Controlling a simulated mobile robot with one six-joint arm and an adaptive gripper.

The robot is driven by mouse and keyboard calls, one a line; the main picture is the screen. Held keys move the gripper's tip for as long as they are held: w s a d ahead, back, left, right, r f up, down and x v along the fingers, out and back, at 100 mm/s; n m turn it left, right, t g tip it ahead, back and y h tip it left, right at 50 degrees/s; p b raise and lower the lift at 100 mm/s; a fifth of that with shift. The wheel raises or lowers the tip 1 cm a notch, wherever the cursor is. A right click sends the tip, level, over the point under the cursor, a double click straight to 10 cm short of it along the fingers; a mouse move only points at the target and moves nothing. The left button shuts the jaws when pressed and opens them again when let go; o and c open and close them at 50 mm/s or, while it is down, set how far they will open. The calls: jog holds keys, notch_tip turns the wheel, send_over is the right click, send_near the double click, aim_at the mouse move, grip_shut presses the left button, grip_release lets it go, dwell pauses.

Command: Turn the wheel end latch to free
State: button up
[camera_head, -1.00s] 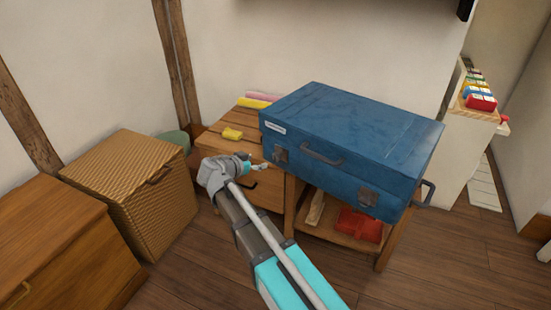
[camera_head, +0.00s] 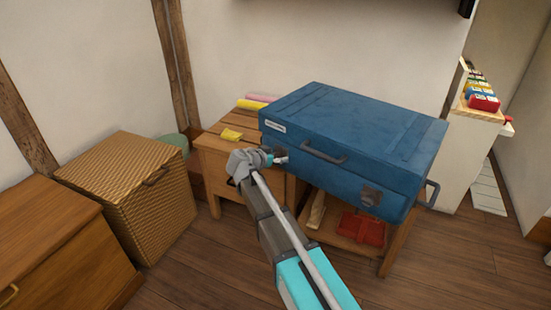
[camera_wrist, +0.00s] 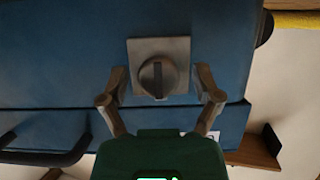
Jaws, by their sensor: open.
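A blue trunk (camera_head: 350,125) lies on a wooden stand, with two grey latches on its front. The right latch (camera_head: 371,196) is clear of my arm. The left latch is mostly behind my gripper (camera_head: 283,160) in the head view. In the wrist view this latch is a square grey plate (camera_wrist: 182,50) with a round knob (camera_wrist: 158,77). The knob's ridge stands upright in that picture. My gripper (camera_wrist: 158,85) is open, with one finger on each side of the knob. I cannot tell whether the fingers touch it. A dark rounded piece (camera_wrist: 264,28), maybe a wheel, shows at the trunk's edge.
A carry handle (camera_head: 324,153) sticks out between the latches, and an end handle (camera_head: 430,194) at the right. A wooden cabinet (camera_head: 216,150) stands left of the trunk, with a wicker basket (camera_head: 130,180) farther left. Floor is free at the lower right.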

jog(key=c, duration=1)
jog(key=shift+w+a, duration=0.1)
grip_shut()
